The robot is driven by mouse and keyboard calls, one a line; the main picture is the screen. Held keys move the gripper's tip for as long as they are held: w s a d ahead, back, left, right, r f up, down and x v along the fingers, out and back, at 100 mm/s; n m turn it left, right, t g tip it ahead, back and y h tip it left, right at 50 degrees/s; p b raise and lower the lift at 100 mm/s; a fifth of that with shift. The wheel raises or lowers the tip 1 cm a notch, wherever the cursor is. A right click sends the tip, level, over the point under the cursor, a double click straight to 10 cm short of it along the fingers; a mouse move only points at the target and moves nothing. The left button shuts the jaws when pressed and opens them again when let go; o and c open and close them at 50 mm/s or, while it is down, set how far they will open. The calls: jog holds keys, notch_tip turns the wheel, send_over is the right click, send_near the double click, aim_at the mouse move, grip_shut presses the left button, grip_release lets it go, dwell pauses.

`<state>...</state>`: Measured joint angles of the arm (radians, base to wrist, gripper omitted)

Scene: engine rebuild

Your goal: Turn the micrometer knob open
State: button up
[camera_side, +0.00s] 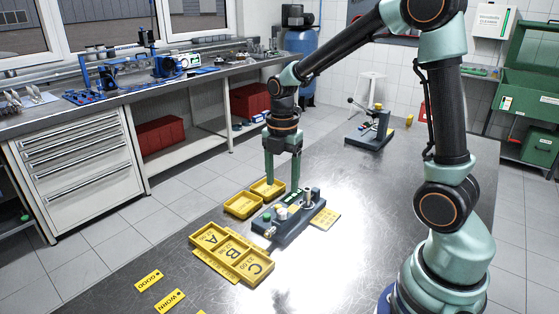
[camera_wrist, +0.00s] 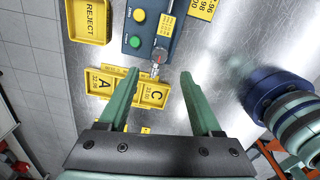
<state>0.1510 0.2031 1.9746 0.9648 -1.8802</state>
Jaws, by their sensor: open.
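The dark gauge station (camera_side: 287,222) stands on the metal table in the side view. A small silver part (camera_wrist: 158,58), which looks like the micrometer knob, sticks out from the near end of the station (camera_wrist: 147,25) in the wrist view. It lies between the lines of my two fingers, just beyond their tips. In the side view a silver part (camera_side: 269,232) shows at the station's left end. My gripper (camera_side: 281,182) points down above and behind the station, and it also shows in the wrist view (camera_wrist: 158,74). Its fingers are wide apart with nothing between them.
A yellow tray marked A, B, C (camera_side: 232,253) lies in front of the station. Two small yellow trays (camera_side: 243,205) sit behind it. A yellow card (camera_side: 326,218) lies at its right. A second dark fixture (camera_side: 370,132) stands farther back. The table's right side is clear.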

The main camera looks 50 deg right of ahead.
aim_at(282, 211)
notch_tip(282, 211, down, 9)
jog(key=shift+r, duration=0.2)
grip_shut()
